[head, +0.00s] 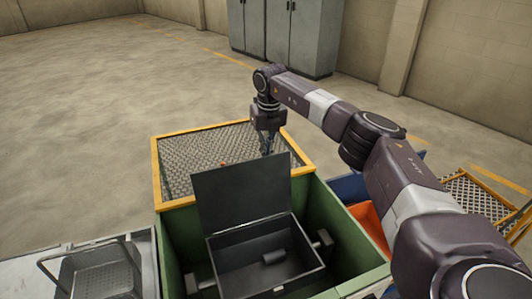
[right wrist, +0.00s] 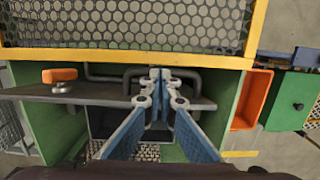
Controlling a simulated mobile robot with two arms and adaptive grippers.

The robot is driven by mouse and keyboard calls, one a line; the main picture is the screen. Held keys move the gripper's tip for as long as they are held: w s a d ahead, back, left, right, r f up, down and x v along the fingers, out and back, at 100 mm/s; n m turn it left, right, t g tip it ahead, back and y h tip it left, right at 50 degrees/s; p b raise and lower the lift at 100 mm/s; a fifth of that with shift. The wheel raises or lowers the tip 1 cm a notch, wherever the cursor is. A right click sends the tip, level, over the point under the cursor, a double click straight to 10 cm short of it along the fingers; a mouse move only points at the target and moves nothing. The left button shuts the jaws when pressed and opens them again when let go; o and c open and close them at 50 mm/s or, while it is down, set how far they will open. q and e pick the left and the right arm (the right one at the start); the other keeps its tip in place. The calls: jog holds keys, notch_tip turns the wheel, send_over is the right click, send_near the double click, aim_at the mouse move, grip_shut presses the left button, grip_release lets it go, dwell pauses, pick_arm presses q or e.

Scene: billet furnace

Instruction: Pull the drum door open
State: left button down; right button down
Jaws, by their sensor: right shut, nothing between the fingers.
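The drum door (head: 240,195) is a flat dark panel that stands raised, tilted back, at the far edge of the open dark drum box (head: 240,240). An orange handle (right wrist: 60,76) sits on the door's outer side in the right wrist view. My right gripper (head: 268,148) is shut and empty behind the door's upper right edge. Its fingertips (right wrist: 158,75) are together, well to the right of the handle. Contact between fingers and door cannot be told. My left gripper is out of view.
A green housing (head: 335,235) surrounds the drum. A yellow-framed mesh guard (head: 190,150) stands behind it. A wire basket (head: 100,270) is at the left, an orange bin (head: 370,225) at the right. Grey cabinets (head: 290,30) stand far back; the floor at the left is clear.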

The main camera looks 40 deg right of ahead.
notch_tip(320, 180, up, 12)
jog(key=s, duration=0.1)
jog(key=shift+s+a, duration=0.15)
jog(key=shift+s, duration=0.05)
